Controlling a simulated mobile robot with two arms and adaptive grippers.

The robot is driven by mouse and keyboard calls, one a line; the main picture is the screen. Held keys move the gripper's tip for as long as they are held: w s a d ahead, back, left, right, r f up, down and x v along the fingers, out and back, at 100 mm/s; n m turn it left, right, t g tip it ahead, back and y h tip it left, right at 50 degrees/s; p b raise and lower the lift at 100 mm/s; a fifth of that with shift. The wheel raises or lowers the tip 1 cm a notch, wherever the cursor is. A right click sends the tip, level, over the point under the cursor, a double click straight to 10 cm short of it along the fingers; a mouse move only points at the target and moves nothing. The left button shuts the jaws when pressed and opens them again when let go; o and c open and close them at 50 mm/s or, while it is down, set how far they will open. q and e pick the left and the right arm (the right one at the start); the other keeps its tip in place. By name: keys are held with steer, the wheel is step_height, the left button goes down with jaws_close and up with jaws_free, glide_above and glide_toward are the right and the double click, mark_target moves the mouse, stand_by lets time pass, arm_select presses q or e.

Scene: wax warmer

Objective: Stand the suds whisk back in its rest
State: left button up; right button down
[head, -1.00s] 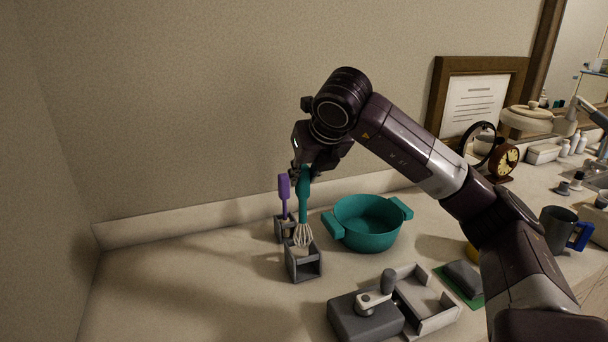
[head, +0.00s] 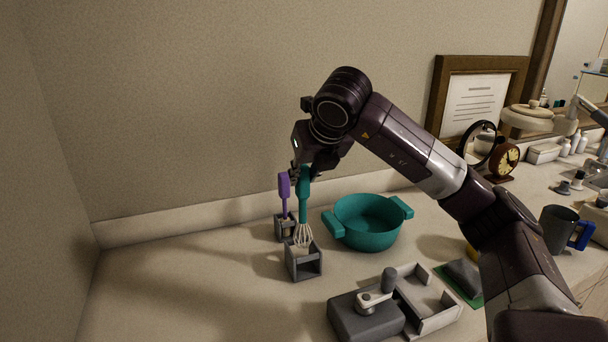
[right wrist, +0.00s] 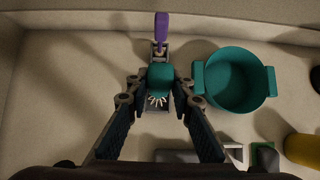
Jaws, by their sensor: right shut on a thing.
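The suds whisk has a teal handle (head: 303,198) and pale wires (head: 303,236). My right gripper (head: 305,172) is shut on the top of the handle and holds the whisk upright. The wires are at the top opening of a grey box-like rest (head: 304,264); I cannot tell whether they touch it. In the right wrist view the teal handle end (right wrist: 160,77) sits between the fingers (right wrist: 158,88), with the wires showing over the rest below. My left gripper is not in view.
A purple-handled tool (head: 284,190) stands in a second grey holder (head: 284,228) just behind. A teal two-handled pot (head: 368,224) is close on the right. A grey box with a crank (head: 364,318) and a tray (head: 440,318) lie in front right. The counter's left is clear.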

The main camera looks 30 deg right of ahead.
mark_target(304, 202)
steer(key=shift+f+b, duration=3.35)
steer(key=shift+f, duration=0.35)
stand_by(0.9)
steer(key=c, duration=1.6)
jaws_free()
steer(key=shift+r, duration=0.15)
steer(key=shift+p+v, duration=1.65)
steer(key=shift+v, duration=2.25)
